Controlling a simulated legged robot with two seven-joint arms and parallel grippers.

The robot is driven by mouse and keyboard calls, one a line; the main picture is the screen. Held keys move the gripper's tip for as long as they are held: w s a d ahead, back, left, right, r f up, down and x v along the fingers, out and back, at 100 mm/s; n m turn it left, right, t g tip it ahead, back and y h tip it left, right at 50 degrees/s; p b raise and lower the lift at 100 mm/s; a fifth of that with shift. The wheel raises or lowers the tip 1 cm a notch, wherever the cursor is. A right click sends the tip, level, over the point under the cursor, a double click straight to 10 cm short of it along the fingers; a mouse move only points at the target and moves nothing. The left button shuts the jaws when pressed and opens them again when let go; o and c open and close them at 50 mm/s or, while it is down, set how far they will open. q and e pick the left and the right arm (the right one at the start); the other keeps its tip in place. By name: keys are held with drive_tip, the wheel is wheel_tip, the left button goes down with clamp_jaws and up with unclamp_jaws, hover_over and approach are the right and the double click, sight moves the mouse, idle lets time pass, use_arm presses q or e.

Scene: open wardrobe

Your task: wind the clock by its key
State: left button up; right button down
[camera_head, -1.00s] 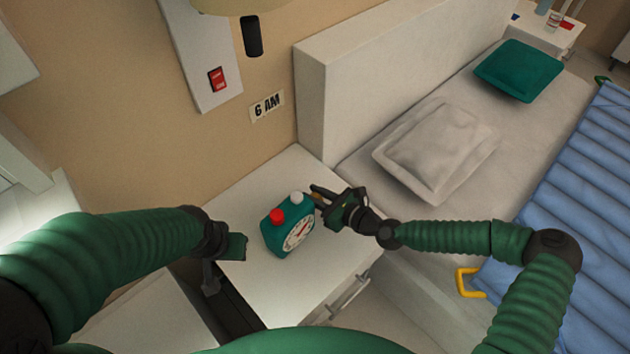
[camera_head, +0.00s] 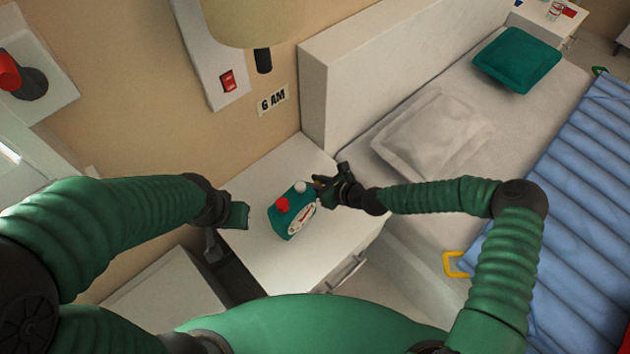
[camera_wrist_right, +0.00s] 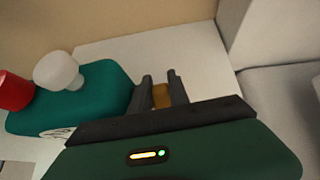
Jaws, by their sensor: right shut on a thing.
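The teal clock (camera_head: 284,222) stands on the white nightstand, its white dial (camera_head: 301,218) facing the lower right. A red button (camera_head: 282,204) and a white button (camera_head: 300,187) sit on its top. My right gripper (camera_head: 322,187) is at the clock's right rear side. In the right wrist view its two fingers are closed on the brass key (camera_wrist_right: 161,95), beside the teal body (camera_wrist_right: 85,95). Where the key meets the clock is hidden. My left gripper (camera_head: 236,215) is left of the clock and apart from it; its fingers are not clear.
The nightstand top (camera_head: 262,262) is clear around the clock. The bed's headboard (camera_head: 345,75) and a grey pillow (camera_head: 430,130) are to the right. A lamp (camera_head: 245,22) and a red switch (camera_head: 228,82) are on the wall.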

drive_tip(key=c, duration=1.5)
unclamp_jaws()
